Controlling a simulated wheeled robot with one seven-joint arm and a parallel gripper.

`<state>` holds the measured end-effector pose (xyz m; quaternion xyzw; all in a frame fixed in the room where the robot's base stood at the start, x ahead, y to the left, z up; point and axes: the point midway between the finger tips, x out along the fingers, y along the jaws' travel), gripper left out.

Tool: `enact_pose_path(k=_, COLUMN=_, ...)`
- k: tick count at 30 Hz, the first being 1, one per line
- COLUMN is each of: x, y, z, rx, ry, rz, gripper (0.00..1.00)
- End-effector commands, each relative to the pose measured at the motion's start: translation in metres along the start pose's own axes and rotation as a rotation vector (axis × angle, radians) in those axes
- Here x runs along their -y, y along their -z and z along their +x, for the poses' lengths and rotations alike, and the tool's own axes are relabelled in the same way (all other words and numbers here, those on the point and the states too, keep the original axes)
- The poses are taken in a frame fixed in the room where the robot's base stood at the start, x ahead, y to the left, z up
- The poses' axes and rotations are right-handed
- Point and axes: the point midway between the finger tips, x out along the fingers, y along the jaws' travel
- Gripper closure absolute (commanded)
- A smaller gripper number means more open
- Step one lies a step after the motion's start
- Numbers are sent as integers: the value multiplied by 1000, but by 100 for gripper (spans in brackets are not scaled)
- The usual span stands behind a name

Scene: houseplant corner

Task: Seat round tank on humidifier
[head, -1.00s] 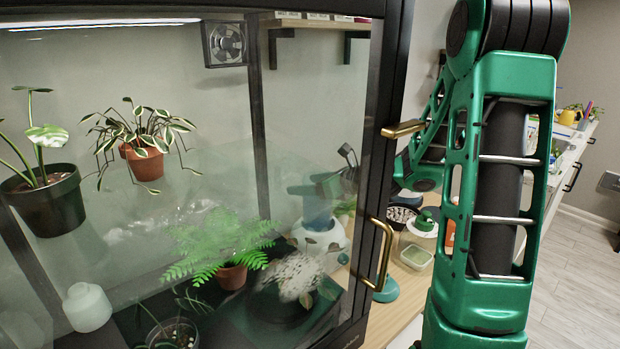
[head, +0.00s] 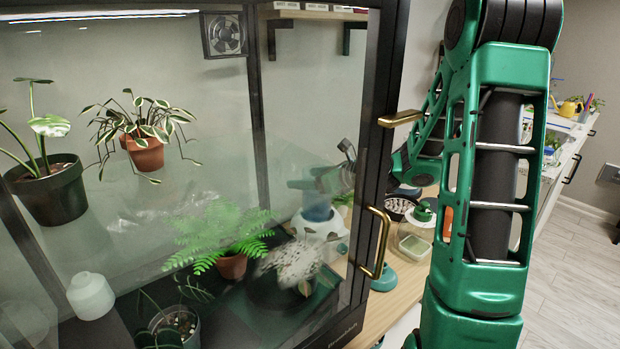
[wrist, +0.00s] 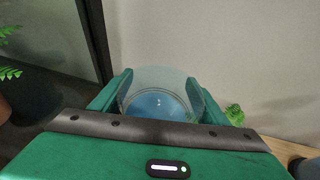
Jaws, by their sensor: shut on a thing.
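The round tank is clear with blue in it; it shows through the cabinet glass in the head view (head: 317,208) and close up in the wrist view (wrist: 158,103). My gripper (wrist: 160,98) is shut on it, one green finger on each side; it shows small and blurred through the glass in the head view (head: 308,186). The white rounded humidifier base (head: 328,226) stands on the wooden top directly below the tank. The tank looks upright, its lower end at the base's top. I cannot tell whether it touches or is seated. The base is hidden in the wrist view.
A glass plant cabinet (head: 386,150) with brass handles fills the left of the head view, in front of the humidifier. A green-lidded jar (head: 420,222), a small square container (head: 413,246) and a teal round object (head: 384,277) stand on the wooden top (head: 400,291) nearby.

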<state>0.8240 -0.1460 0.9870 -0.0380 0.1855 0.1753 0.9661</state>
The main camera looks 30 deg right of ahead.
Motion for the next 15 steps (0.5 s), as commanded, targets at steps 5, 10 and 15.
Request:
enact_pose_path(k=5, x=-4, y=11, z=0, rx=-22, ry=-7, rz=9, gripper=94)
enact_pose_path(k=10, x=-4, y=12, z=-4, rx=-21, ry=-6, rz=9, gripper=94)
enact_pose_path(k=15, x=-5, y=12, z=-6, rx=-20, ry=-6, rz=9, gripper=94)
